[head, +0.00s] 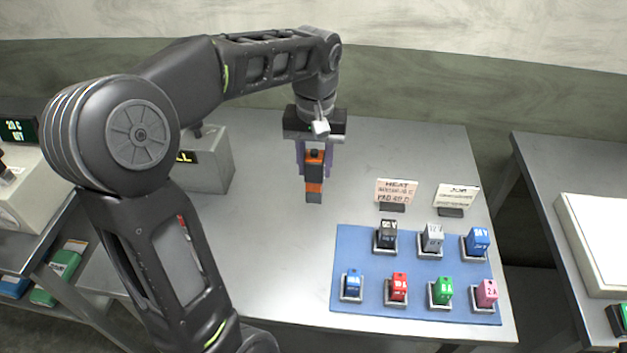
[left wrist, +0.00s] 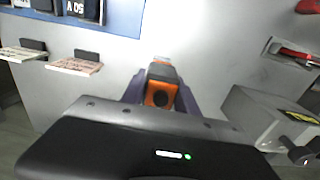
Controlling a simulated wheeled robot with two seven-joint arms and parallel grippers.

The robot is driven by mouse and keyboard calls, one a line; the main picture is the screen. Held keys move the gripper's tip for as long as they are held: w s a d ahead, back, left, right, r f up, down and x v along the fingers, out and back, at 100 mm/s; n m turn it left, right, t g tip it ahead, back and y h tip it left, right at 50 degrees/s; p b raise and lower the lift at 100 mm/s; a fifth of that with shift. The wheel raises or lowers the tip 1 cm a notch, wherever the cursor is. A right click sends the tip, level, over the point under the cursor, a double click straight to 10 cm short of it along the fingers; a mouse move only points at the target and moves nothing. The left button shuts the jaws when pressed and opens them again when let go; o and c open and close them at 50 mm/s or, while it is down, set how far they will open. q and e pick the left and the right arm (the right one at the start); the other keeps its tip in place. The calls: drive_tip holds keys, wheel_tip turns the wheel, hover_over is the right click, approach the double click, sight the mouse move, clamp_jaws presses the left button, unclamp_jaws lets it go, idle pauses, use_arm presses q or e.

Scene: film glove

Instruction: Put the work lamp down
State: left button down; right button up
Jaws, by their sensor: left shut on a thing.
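The work lamp (head: 314,184) is a small upright orange and black block with a grey lower end. My left gripper (head: 314,165) is shut on it, with purple fingers on either side, over the middle of the grey table (head: 270,240). The lamp also shows between the fingers in the left wrist view (left wrist: 160,92). Whether its lower end touches the table or hangs just above it, I cannot tell. My right gripper is not in view.
A blue mat (head: 345,262) with several coloured blocks in holders lies at the front right. Two small sign cards, one marked HEAT (head: 396,190), stand behind it. A grey box (head: 208,165) stands left of the lamp. The table around the lamp is clear.

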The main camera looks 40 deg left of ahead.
sight(315, 182)
use_arm(q)
drive_tip(key=shift+f, duration=0.55)
wheel_tip(315, 182, down, 3)
drive_tip(key=shift+f, duration=0.1)
drive_tip(key=shift+f+p, duration=0.3)
drive_tip(key=shift+f, duration=0.15)
drive_tip(key=c, duration=0.9)
unclamp_jaws()
